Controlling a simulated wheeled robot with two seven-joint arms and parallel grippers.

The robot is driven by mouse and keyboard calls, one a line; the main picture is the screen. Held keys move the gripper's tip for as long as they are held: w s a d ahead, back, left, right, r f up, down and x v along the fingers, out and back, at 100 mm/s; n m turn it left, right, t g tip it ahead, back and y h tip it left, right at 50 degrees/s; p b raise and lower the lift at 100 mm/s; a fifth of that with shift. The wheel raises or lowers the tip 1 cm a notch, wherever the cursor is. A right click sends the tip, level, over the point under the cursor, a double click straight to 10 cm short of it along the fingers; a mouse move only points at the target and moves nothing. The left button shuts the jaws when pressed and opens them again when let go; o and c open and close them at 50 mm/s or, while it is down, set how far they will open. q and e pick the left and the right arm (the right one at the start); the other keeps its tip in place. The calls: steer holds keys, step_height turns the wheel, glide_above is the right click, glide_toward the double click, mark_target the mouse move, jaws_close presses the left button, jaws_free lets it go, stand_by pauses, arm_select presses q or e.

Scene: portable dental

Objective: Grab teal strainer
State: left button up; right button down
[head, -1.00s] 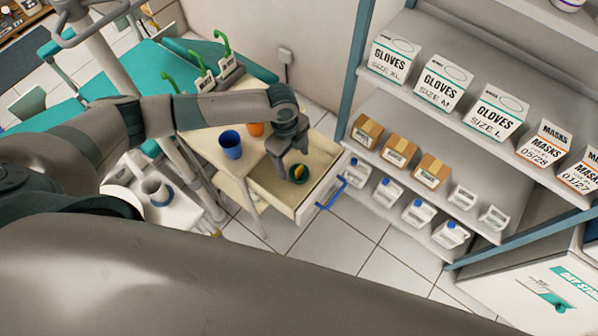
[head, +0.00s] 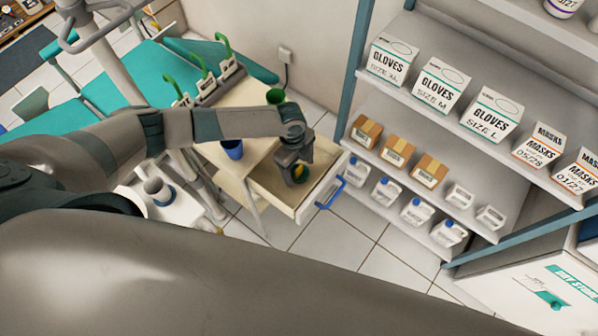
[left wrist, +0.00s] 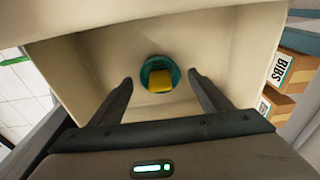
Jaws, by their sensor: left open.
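The teal strainer (left wrist: 159,65) lies in the open drawer (head: 318,186), with a yellow item (left wrist: 160,81) in it. In the left wrist view the strainer is ahead of my left gripper (left wrist: 160,85), between the lines of its two spread fingers. The fingers are open and empty. In the head view my left gripper (head: 291,173) hangs over the drawer and hides part of the strainer (head: 300,174). I cannot tell its exact height above the strainer. My right gripper is not in view.
A blue cup (head: 232,149) and a green cup (head: 275,96) stand on the cart top. The drawer has a blue handle (head: 331,193). A shelf with glove boxes (head: 441,85) and cartons (head: 397,152) stands at the right. Floor tiles are clear in front.

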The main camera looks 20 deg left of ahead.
mark_target(299, 168)
arm_select(q)
steer(key=c, duration=1.1)
steer(key=shift+r, duration=0.15)
step_height(299, 168, up, 10)
steer(key=shift+f+b, duration=0.1)
steer(key=shift+b, duration=0.95)
